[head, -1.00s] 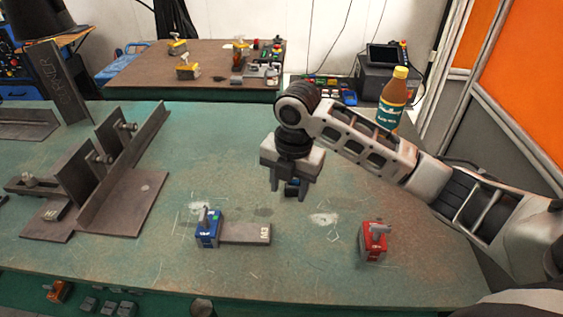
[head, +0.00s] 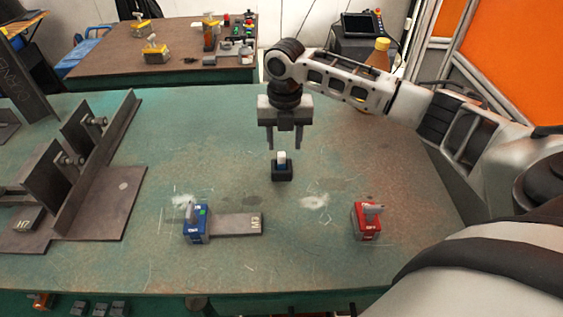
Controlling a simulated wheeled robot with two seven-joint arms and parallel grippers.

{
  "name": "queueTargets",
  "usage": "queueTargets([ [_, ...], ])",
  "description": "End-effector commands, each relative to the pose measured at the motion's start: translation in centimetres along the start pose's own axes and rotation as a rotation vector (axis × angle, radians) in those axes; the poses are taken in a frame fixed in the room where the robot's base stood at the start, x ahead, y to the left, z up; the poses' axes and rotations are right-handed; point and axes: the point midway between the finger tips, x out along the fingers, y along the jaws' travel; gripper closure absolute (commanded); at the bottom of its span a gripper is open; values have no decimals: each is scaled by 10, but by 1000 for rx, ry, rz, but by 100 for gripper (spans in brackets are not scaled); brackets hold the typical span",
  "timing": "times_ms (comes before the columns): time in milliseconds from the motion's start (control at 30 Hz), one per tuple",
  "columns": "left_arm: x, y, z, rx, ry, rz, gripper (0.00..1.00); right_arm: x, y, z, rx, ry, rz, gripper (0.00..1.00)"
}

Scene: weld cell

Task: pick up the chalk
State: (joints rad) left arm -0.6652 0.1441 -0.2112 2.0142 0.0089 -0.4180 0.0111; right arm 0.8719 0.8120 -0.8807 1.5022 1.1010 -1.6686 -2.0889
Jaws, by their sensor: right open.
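I cannot tell the exact height of the gap. My left gripper is not in view.
A blue magnet block (head: 195,222) touches a flat steel plate (head: 235,225) in front. A red block (head: 367,222) stands to the right. Steel plates with an upright angle (head: 107,160) fill the left. A bottle (head: 377,58) is behind my right arm. A brown table (head: 110,65) stands behind.

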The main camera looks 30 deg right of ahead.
Motion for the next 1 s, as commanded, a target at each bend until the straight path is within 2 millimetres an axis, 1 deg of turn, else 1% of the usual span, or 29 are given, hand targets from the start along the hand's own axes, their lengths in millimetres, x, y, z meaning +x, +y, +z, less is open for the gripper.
queueTargets([
  [167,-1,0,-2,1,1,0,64,14,3,-2,-1,3,-1,55],
  [300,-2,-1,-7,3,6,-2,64,36,7,-4,0,3,-1,55],
  [400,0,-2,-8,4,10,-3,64,48,6,-3,0,2,-1,55],
  [500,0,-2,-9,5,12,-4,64,54,6,-3,-1,0,0,55],
  [700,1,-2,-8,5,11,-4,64,55,6,-3,-1,-1,0,55],
  [733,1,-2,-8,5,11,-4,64,55,6,-3,-1,-1,0,58],
  [767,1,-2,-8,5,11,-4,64,55,6,-3,-1,-1,0,67],
  [800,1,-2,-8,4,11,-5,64,55,6,-3,-1,-1,1,78],
  [867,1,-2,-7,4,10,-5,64,55,6,-3,-1,-1,1,94],
  [900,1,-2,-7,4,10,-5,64,54,6,-3,-1,-1,0,100],
  [1000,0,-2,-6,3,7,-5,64,54,6,-3,-1,-1,1,100],
])
